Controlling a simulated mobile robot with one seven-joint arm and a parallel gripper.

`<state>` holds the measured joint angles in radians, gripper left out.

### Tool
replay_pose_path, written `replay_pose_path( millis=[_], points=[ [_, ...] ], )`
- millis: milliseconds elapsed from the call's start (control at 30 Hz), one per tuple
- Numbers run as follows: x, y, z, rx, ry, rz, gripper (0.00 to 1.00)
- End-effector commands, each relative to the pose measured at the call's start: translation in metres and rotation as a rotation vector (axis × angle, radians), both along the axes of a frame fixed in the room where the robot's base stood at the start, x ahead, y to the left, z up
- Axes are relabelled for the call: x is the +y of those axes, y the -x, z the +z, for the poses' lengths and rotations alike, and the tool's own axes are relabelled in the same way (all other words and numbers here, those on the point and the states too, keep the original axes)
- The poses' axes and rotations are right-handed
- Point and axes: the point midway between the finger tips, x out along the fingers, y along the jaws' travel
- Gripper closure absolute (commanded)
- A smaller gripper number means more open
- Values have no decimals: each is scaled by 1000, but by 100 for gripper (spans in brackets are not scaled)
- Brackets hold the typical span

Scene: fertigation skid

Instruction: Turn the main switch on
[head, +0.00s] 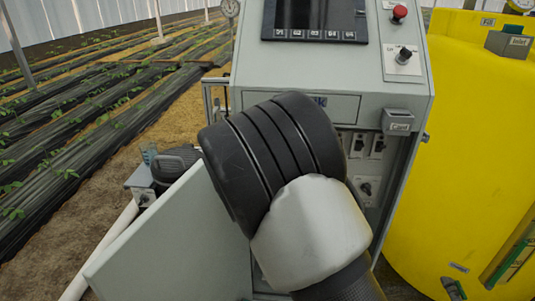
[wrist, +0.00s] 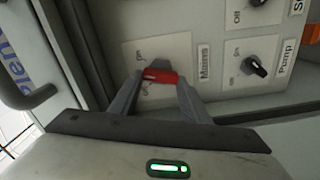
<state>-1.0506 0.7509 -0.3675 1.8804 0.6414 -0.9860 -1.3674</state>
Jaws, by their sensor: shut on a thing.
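The main switch (wrist: 161,76) has a red handle on a light plate (wrist: 128,60) inside the cabinet, beside a label that seems to read "Main". In the wrist view the handle lies across the picture, nearly level. My gripper (wrist: 159,82) has one finger at each end of the red handle and is shut on it. The small marks on the plate are too blurred to read surely, so I cannot tell the switch's setting. In the head view my arm hides both the gripper and the main switch.
The pump switch (wrist: 255,66), a black knob, is to the right of the main switch. The cabinet door (head: 170,255) stands open at left. Above are a screen (head: 315,17), a red button (head: 399,13) and a black knob (head: 404,56). A yellow tank (head: 470,140) stands at right.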

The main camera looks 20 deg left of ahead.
Motion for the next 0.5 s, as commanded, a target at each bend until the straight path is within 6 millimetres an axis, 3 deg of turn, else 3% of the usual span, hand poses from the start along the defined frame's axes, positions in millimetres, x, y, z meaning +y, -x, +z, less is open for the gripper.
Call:
replay_pose_path(
  millis=[500],
  points=[
    [-2,0,0,91,-378,0,80]
  ],
)
